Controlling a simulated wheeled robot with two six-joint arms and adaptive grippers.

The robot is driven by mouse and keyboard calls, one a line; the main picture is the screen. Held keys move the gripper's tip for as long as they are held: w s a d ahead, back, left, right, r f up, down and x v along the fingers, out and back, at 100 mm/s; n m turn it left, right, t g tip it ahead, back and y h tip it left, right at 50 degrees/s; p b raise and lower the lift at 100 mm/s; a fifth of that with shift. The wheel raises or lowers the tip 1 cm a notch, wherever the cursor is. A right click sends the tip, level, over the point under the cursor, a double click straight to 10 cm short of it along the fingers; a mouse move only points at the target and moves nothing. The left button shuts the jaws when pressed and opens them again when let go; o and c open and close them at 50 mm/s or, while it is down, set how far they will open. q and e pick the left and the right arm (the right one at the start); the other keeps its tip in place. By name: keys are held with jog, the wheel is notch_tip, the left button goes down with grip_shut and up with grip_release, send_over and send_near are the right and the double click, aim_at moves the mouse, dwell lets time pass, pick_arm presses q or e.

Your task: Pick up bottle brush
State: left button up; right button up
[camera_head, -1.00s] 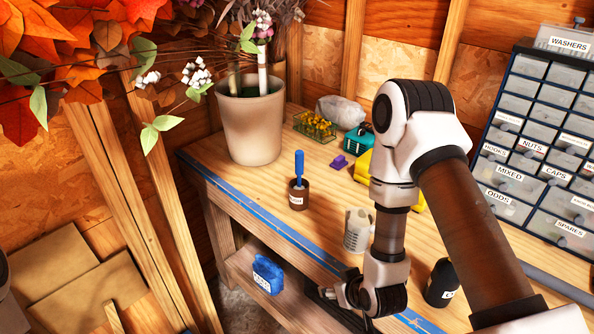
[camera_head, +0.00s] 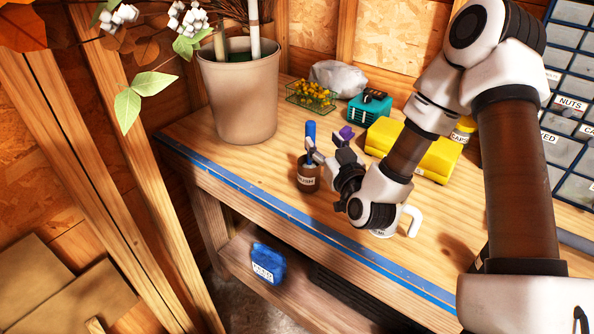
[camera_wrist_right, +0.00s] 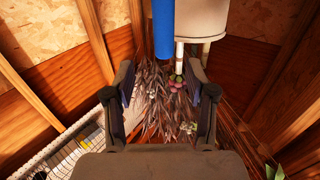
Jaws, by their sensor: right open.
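The bottle brush shows as a blue handle (camera_head: 310,132) standing upright out of a small brown labelled jar (camera_head: 307,180) on the bench; its lower part is hidden in the jar. My right gripper (camera_head: 323,155) is open just right of the handle, above and beside the jar rim. In the right wrist view, the blue handle (camera_wrist_right: 163,28) lies in line with the gap between the two open fingers (camera_wrist_right: 162,78), apparently beyond their tips. I cannot tell whether a finger touches it. My left gripper is not in view.
A white mug (camera_head: 385,232) stands partly behind my right wrist. A yellow case (camera_head: 440,160), teal box (camera_head: 368,108) and beige plant pot (camera_head: 240,100) stand farther back. A blue bag (camera_head: 268,264) is on the lower shelf. The bench front left is clear.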

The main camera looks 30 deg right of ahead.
aim_at(313, 131)
jog(key=w, duration=0.1)
jog(key=w+p, duration=0.1)
jog(key=w, duration=0.1)
jog(key=shift+w+f, duration=0.2)
jog(key=shift+f, duration=0.2)
jog(key=p+x, duration=0.2)
jog(key=x, duration=0.1)
jog(key=shift+w+d+r, duration=0.15)
jog(key=shift+w+d, duration=0.05)
jog(key=shift+w, duration=0.2)
jog(key=shift+w+d, duration=0.1)
jog(key=shift+w, duration=0.05)
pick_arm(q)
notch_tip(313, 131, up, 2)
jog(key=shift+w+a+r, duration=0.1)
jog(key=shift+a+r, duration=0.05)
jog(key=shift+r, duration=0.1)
pick_arm(e)
jog(key=shift+w+f, duration=0.15)
jog(key=shift+f, duration=0.05)
grip_shut()
